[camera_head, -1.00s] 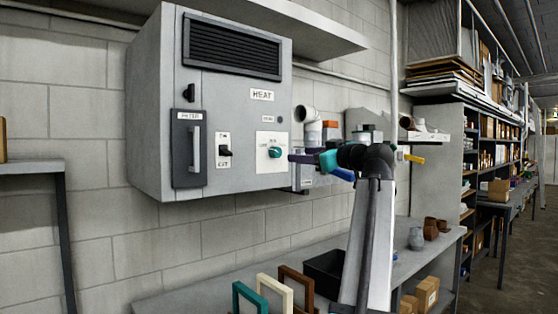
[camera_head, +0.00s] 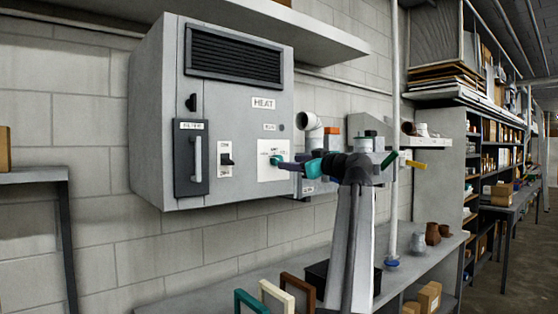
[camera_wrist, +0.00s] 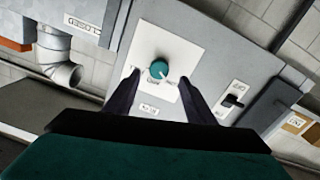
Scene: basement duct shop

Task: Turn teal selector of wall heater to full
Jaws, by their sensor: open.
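The wall heater (camera_head: 262,130) is a grey box marked HEAT on the block wall. Its teal selector (camera_head: 276,160) is a round knob on a white plate (camera_head: 268,172) at the box's lower right. In the wrist view the knob (camera_wrist: 158,73) appears between my two dark fingers, with small marks around it that I cannot read well. My gripper (camera_wrist: 160,80) is open, one finger to each side of the knob. In the head view my gripper (camera_head: 288,164) is close in front of the plate. I cannot tell whether the fingers touch the knob.
Left of the selector are a black toggle switch (camera_head: 226,159) and a dark filter panel (camera_head: 191,158). A white pipe elbow (camera_head: 311,130) is just right of the heater. A workbench (camera_head: 215,298) with frames and a black bin runs below. A shelf (camera_head: 270,25) is above.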

